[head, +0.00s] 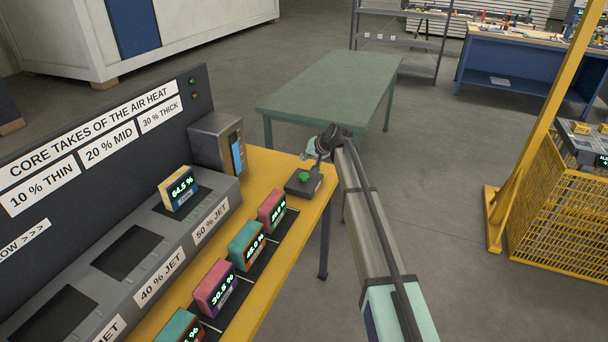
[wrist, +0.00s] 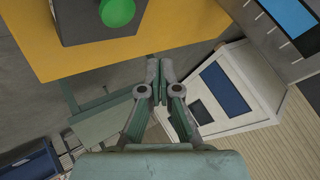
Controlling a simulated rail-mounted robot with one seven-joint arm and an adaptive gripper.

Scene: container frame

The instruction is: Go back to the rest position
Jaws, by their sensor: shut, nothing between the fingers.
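My gripper (wrist: 160,68) is shut and empty in the wrist view, its two fingertips together. In the head view my gripper (head: 314,152) is at the end of my outstretched arm, by the far right corner of the yellow bench (head: 262,165). It is close to a dark box with a green button (head: 304,177); the arm partly hides the fingers there. The green button (wrist: 117,12) also shows at the top of the wrist view, beyond the fingertips. I cannot tell any contact with it.
Several coloured blocks with displays, such as a pink one (head: 271,210), stand along the bench. A yellow-and-blue block showing 64.5 % (head: 179,188) sits on the grey jet unit (head: 150,222). A green table (head: 335,85) stands behind. A yellow cage (head: 560,215) is at right; floor between is clear.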

